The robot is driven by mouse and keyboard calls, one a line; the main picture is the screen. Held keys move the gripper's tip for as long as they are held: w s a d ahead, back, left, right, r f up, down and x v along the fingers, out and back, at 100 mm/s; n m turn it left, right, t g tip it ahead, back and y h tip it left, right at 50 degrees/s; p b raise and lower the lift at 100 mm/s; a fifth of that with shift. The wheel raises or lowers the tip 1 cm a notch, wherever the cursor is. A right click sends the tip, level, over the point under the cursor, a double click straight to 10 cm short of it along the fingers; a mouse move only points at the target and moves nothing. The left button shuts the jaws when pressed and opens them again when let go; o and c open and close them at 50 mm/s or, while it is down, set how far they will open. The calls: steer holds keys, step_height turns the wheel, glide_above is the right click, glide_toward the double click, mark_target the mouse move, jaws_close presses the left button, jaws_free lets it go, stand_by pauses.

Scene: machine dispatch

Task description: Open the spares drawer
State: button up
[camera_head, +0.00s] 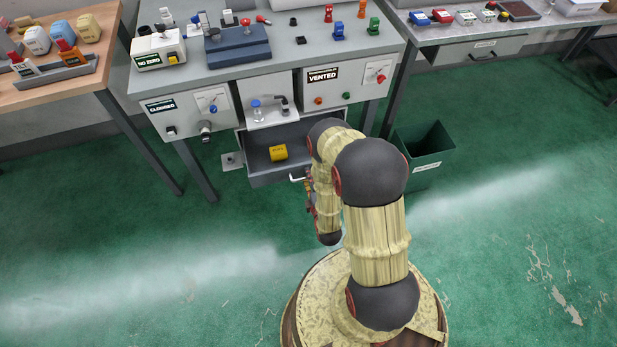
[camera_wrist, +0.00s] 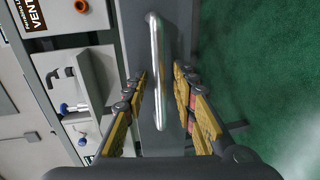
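A grey drawer (camera_head: 262,178) under the middle of the central workbench stands pulled out, with a yellow block (camera_head: 278,153) inside. No readable label shows on it, so I cannot confirm it is the spares drawer. Its silver bar handle (camera_head: 297,179) is on the front and also shows large in the wrist view (camera_wrist: 157,65). My gripper (camera_wrist: 159,75) is open, with one yellow-padded finger on each side of the handle and gaps visible on both sides. In the head view my gripper (camera_head: 311,192) is partly hidden by my arm, close to the drawer front.
The central workbench (camera_head: 210,77) carries panels marked "CLOWREG" and "VENTED". A dark green bin (camera_head: 424,148) stands right of the drawer. A wooden table (camera_head: 60,88) is at left, and another bench with a labelled drawer (camera_head: 478,50) at right. The green floor in front is clear.

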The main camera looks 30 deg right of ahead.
steer(key=v, duration=0.7)
steer(key=shift+s, duration=0.25)
steer(key=shift+a, duration=0.15)
